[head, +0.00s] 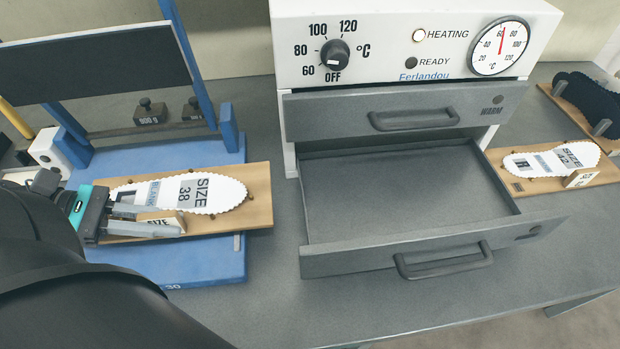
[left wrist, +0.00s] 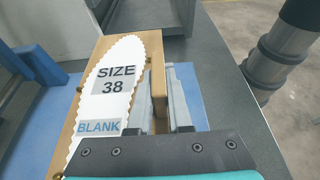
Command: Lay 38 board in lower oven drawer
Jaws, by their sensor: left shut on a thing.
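The 38 board (head: 258,200) is a wooden board carrying a white scalloped insole marked SIZE 38 (head: 225,192). It lies over the blue base at the left, its right end reaching past the base edge. My left gripper (head: 160,221) is shut on the board's upright wooden block (head: 172,217); the block also shows between the fingers in the left wrist view (left wrist: 159,80). I cannot tell whether the board touches the base. The lower oven drawer (head: 400,200) is pulled open and empty. My right gripper is not in view.
The upper drawer (head: 340,113) is shut below the white oven front (head: 385,55); its HEATING lamp (head: 419,36) is lit. A board marked 42 (head: 600,172) lies right of the oven. The blue stand (head: 215,262) has uprights and weights behind. Grey table is clear between stand and drawer.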

